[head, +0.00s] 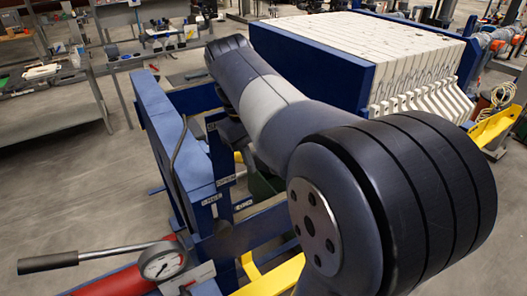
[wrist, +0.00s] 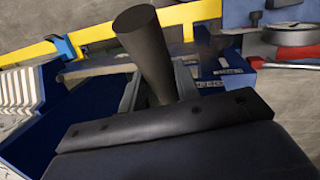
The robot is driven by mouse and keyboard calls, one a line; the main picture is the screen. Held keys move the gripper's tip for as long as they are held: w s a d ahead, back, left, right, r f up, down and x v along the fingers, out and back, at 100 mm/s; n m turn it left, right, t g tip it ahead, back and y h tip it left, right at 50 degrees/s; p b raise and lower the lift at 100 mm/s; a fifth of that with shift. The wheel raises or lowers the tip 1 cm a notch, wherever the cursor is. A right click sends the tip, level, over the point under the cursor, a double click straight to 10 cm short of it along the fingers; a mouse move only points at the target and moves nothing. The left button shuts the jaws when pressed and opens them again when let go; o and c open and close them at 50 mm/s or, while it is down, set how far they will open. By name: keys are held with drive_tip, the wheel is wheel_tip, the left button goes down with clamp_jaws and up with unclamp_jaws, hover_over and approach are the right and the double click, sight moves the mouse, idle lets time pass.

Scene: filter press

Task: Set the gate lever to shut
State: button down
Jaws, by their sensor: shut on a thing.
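In the wrist view the gate lever shows as a dark, tapered round grip (wrist: 145,45), standing up between the fingers of my gripper (wrist: 160,88). The fingers are closed around its lower part. Small label plates (wrist: 222,73) sit on blue metal to the right of the grip; their words are too small to read surely. In the head view my arm covers most of the lever area, and the grip and fingers cannot be made out. Label plates (head: 212,199) show there on the blue frame, left of my arm.
A red cylinder with a round gauge (head: 163,265) and a long pump handle (head: 90,256) lies at the lower left. White filter plates (head: 365,45) stand in the blue press behind my arm. A yellow rail (wrist: 90,35) crosses behind the grip. Open floor (head: 60,185) lies at left.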

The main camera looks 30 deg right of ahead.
idle(0.3)
drive_tip(key=c, duration=1.1)
unclamp_jaws()
drive_tip(key=shift+o, duration=0.2)
drive_tip(key=v, duration=1)
drive_tip(key=shift+r, duration=0.4)
drive_tip(key=shift+w+a, duration=0.1)
drive_tip(key=shift+a, duration=0.05)
